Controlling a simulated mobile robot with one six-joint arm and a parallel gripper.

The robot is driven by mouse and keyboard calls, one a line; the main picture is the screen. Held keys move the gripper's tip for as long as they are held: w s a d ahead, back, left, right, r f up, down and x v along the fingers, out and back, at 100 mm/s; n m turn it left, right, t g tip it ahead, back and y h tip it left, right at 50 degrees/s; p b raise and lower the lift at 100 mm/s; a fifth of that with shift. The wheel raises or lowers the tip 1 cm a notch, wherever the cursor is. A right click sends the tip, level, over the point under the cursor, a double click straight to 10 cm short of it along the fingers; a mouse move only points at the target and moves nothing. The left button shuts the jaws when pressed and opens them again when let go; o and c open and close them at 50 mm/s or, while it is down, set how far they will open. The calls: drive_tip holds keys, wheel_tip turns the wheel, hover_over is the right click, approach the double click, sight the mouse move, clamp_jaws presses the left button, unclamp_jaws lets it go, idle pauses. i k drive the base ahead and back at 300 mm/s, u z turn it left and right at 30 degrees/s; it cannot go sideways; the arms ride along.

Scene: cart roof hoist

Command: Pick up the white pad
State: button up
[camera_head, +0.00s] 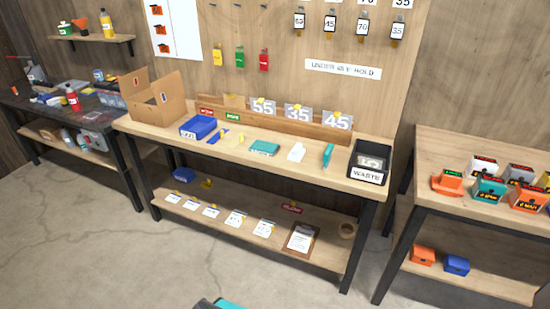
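A small white block that looks like the white pad (297,152) lies on the top of the middle wooden workbench (225,155). It sits right of a flat teal block (264,147) and left of an upright-looking teal piece (328,154), apart from both. Nothing covers it. A dark and teal piece, probably part of my arm, just shows at the bottom edge of the picture. My gripper's fingers are not visible.
A black WASTE bin (369,163) stands at the bench's right end. A blue tray (198,127) and an open cardboard box (155,97) stand at the left. Number cards line the rear rail. A right bench (455,150) holds several coloured boxes. The floor in front is clear.

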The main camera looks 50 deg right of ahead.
sight(297, 152)
drive_tip(key=u, duration=0.15)
drive_tip(key=k, duration=0.25)
drive_tip(key=u, duration=2.15)
drive_tip(key=k, duration=0.75)
drive_tip(key=z, duration=0.7)
drive_tip(key=k, duration=0.65)
drive_tip(key=z, duration=0.65)
drive_tip(key=i, duration=0.85)
drive_tip(key=z, duration=0.2)
